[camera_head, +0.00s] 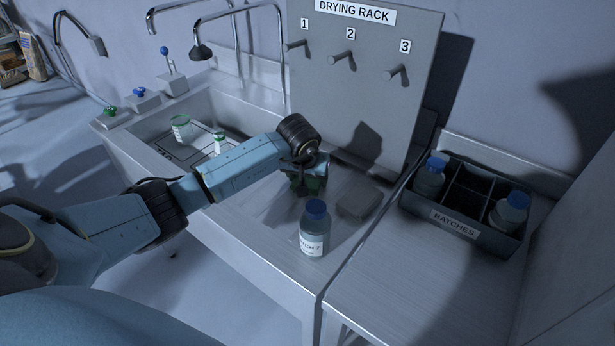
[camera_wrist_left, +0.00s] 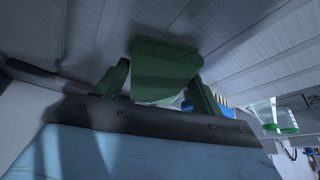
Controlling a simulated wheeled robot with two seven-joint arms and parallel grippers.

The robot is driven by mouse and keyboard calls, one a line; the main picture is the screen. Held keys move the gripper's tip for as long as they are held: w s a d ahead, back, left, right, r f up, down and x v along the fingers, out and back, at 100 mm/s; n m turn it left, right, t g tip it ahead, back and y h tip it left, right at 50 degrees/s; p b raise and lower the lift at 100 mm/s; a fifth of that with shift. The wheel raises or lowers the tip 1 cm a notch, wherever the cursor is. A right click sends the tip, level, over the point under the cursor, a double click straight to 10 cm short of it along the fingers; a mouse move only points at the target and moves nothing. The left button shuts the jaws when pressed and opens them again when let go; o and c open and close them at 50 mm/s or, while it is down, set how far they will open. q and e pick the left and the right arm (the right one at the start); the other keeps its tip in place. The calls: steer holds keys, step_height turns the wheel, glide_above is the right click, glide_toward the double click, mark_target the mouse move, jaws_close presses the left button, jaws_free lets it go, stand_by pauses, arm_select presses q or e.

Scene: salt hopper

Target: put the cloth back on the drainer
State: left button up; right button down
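A gridded drainer (camera_head: 190,152) lies in the sink area at the left. My right gripper is not in view.
A blue-capped bottle (camera_head: 314,230) stands close by at the counter's front. A flat grey block (camera_head: 358,202) lies to its right. The BATCHES crate (camera_head: 455,222) holds two bottles. A beaker (camera_head: 181,128) and a small container (camera_head: 220,142) stand in the sink area. The pegged drying rack (camera_head: 360,110) rises behind.

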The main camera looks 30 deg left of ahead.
arm_select(q)
steer(key=shift+o, duration=1)
steer(key=shift+r, duration=0.15)
steer(key=shift+r, duration=0.35)
steer(key=v, duration=1.1)
steer(key=shift+s+r+p, duration=0.15)
steer(key=shift+s+p, duration=0.1)
steer(key=shift+p, duration=0.15)
